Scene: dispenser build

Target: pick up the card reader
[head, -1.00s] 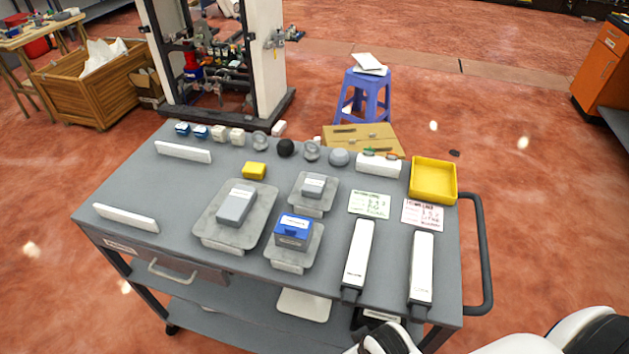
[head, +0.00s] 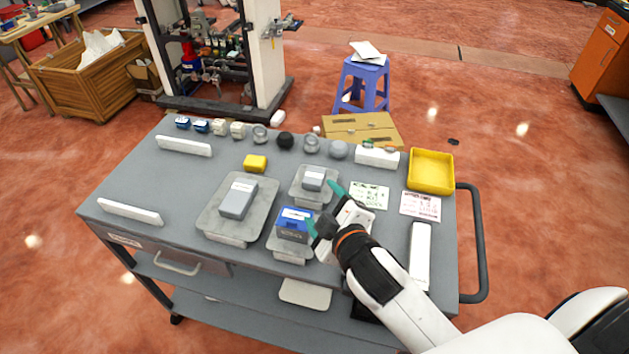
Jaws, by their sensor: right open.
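Three devices sit on grey trays on the cart, and I cannot tell for sure which is the card reader. One is a blue-topped box (head: 293,222) on the front tray. One is a small grey block (head: 314,178) on the back tray. The third is a larger grey block (head: 238,200) on the left tray. My right gripper (head: 323,208) is open and empty, its teal fingertips spread just right of the blue-topped box and below the small grey block. Whether it touches either is unclear. My left gripper is not in view.
The cart top (head: 130,185) also holds a yellow tray (head: 431,171), a yellow block (head: 256,163), two cards and a long white device (head: 420,255). My right arm hides most of the area beside it. Several small parts line the back edge.

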